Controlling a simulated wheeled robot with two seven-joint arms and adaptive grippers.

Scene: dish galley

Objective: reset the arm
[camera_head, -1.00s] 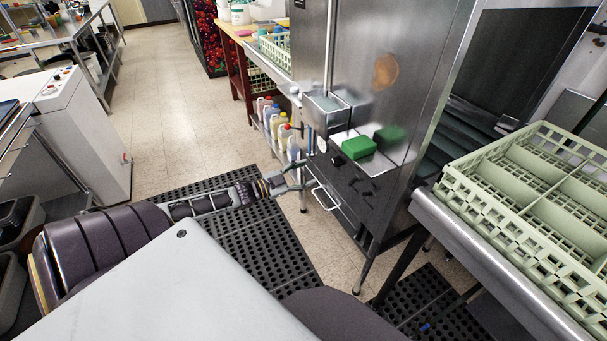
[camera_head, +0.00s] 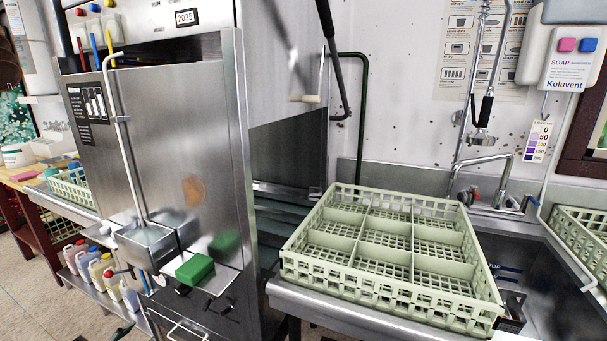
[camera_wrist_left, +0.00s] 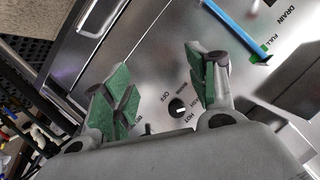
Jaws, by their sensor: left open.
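My left gripper (camera_wrist_left: 165,88) shows in the left wrist view, with its two green-padded fingers spread apart and nothing between them. It is in front of a steel panel (camera_wrist_left: 165,65) with a dark knob (camera_wrist_left: 178,108) and printed labels. A blue strip-like part (camera_wrist_left: 232,28) lies beyond the right finger. In the head view I cannot clearly make out the left gripper. My right gripper is in neither current view.
A steel dishwasher (camera_head: 150,150) stands at left, with a green block (camera_head: 194,269) on its ledge. A pale green divided rack (camera_head: 385,311) sits on the steel counter to its right. Bottles (camera_head: 100,272) stand on a low shelf. A sink tap (camera_head: 480,165) is behind.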

